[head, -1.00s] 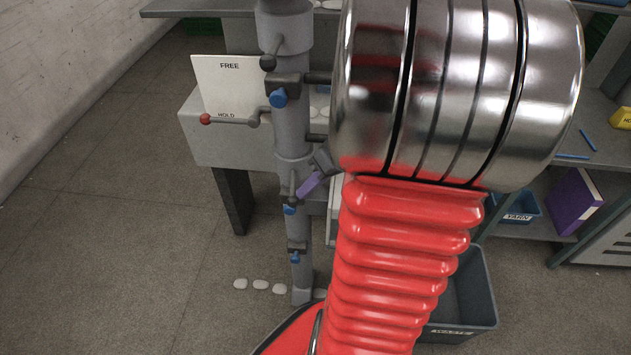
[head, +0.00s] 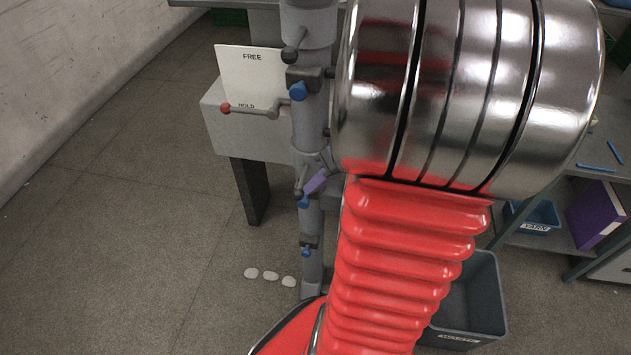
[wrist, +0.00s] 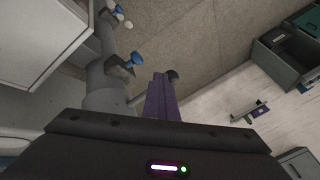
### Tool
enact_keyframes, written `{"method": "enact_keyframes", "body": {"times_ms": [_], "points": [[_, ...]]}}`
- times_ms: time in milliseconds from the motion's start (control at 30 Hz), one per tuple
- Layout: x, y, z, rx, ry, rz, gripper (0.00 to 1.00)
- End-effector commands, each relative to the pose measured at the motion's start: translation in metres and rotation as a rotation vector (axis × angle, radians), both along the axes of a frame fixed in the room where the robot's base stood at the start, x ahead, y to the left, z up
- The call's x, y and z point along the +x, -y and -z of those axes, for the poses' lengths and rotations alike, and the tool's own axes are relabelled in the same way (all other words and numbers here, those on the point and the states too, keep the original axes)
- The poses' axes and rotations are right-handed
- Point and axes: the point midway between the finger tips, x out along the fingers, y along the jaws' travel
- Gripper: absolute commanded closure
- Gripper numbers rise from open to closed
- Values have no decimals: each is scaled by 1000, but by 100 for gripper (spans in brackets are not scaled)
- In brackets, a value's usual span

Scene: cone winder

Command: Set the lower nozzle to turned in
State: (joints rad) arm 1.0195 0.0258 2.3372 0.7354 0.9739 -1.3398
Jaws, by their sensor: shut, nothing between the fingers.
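A grey upright column (head: 312,222) stands left of my arm in the head view. A short lever with a dark ball end (head: 298,193) sticks out low on it and appears to be the lower nozzle. Its ball shows just past my fingertips in the wrist view (wrist: 172,75). My gripper (head: 309,189) has purple fingers, shut and empty, close beside this lever; I cannot tell whether they touch. The fingers also show in the wrist view (wrist: 160,84). A similar upper lever (head: 290,55) points down-left. Part of the lower lever is hidden behind the fingers.
Blue knobs on dark clamps (head: 306,252) sit on the column, one close to my fingers. A red-ended lever (head: 225,108) stands before a FREE/HOLD plate (head: 248,75). A waste bin (head: 480,300) is at right. The floor at left is open, with several pale stones.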

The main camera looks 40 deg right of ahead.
Motion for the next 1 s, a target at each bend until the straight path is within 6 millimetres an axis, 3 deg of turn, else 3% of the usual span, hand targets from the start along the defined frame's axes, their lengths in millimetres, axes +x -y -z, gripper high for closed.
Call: {"method": "enact_keyframes", "body": {"times_ms": [433,767,1000], "points": [[-2,3,0,3,-2,1,100],[-9,33,-5,2,-2,-3,100],[-24,43,-32,-2,-1,-5,100]]}}
